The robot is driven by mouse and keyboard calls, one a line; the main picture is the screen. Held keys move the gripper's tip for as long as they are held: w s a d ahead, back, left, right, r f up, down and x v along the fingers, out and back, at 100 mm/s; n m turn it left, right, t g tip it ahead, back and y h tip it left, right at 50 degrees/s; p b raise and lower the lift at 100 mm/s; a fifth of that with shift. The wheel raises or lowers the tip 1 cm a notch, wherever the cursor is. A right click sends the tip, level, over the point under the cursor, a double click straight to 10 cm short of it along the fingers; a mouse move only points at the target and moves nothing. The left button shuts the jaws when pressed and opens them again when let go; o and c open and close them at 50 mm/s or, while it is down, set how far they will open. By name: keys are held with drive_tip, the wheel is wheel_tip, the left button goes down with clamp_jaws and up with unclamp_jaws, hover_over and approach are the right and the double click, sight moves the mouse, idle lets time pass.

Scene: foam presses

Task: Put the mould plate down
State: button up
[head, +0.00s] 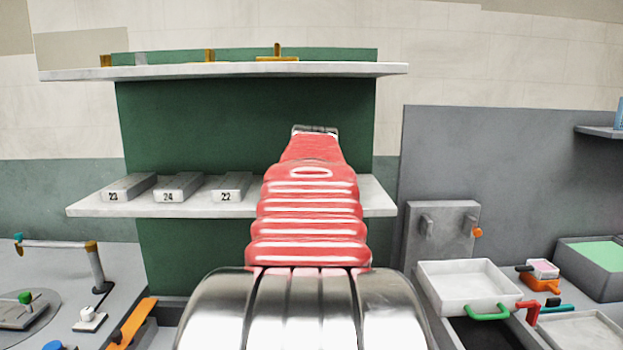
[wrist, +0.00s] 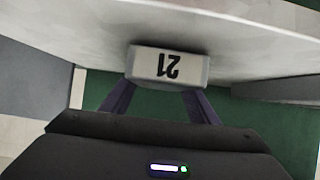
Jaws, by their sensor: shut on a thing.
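The mould plate, a pale grey block marked 21 (wrist: 168,65), shows in the wrist view with its number upside down. My gripper (wrist: 163,88) is shut on it, one dark finger at each side of its lower part in the picture. The plate lies against or very close to the pale shelf surface; I cannot tell whether it touches. In the head view my red arm hides the gripper and this plate. The lower white shelf (head: 235,207) runs behind the arm, with free shelf visible just to the arm's right.
Plates marked 23 (head: 130,187), 24 (head: 179,187) and 22 (head: 231,187) lie in a row on the lower shelf, left of my arm. A white tray (head: 468,286) stands at the lower right.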

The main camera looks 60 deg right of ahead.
drive_tip(key=shift+f, duration=0.1)
drive_tip(key=o, duration=1.7)
drive_tip(key=shift+o, duration=0.2)
drive_tip(key=shift+f, duration=0.15)
drive_tip(key=shift+a, duration=0.1)
drive_tip(key=v, duration=1.3)
drive_tip(key=shift+a, duration=0.25)
drive_tip(key=shift+s, duration=0.15)
